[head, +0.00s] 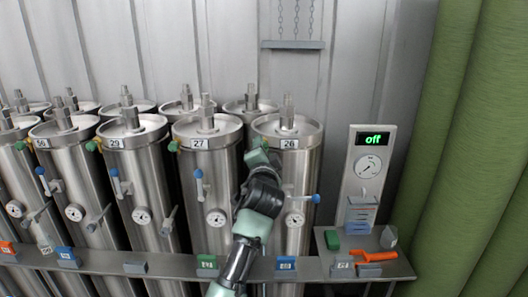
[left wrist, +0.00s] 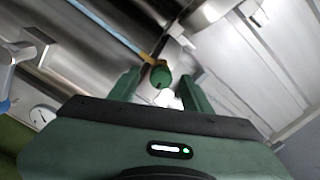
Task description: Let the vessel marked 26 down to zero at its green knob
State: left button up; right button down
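The vessel whose tag (head: 290,143) seems to read 26 is the rightmost steel cylinder (head: 312,165) in the front row. It has a round gauge (head: 295,219) and a blue-ended lever (head: 314,198) pointing right. My left gripper (head: 260,157) is at its upper left side, and my arm covers part of its front. In the left wrist view a green knob (left wrist: 160,76) on a brass-coloured stem sits between the tips of my open left gripper (left wrist: 160,90), with gaps visible on both sides. The gauge reading is too small to tell. My right gripper is out of view.
More vessels, one tagged 27 (head: 200,143), stand close on the left. A panel (head: 352,190) with a display reading "off" (head: 373,139) stands right. The ledge (head: 120,262) carries coloured clips, a green block (head: 332,239) and an orange-handled tool (head: 374,256). Green curtains hang far right.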

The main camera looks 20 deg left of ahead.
pick_arm(q)
jog(key=shift+s, duration=0.1)
jog(key=b+v, duration=0.2)
jog(key=v, duration=0.5)
jog(key=shift+s, duration=0.3)
jog(key=shift+d, duration=0.15)
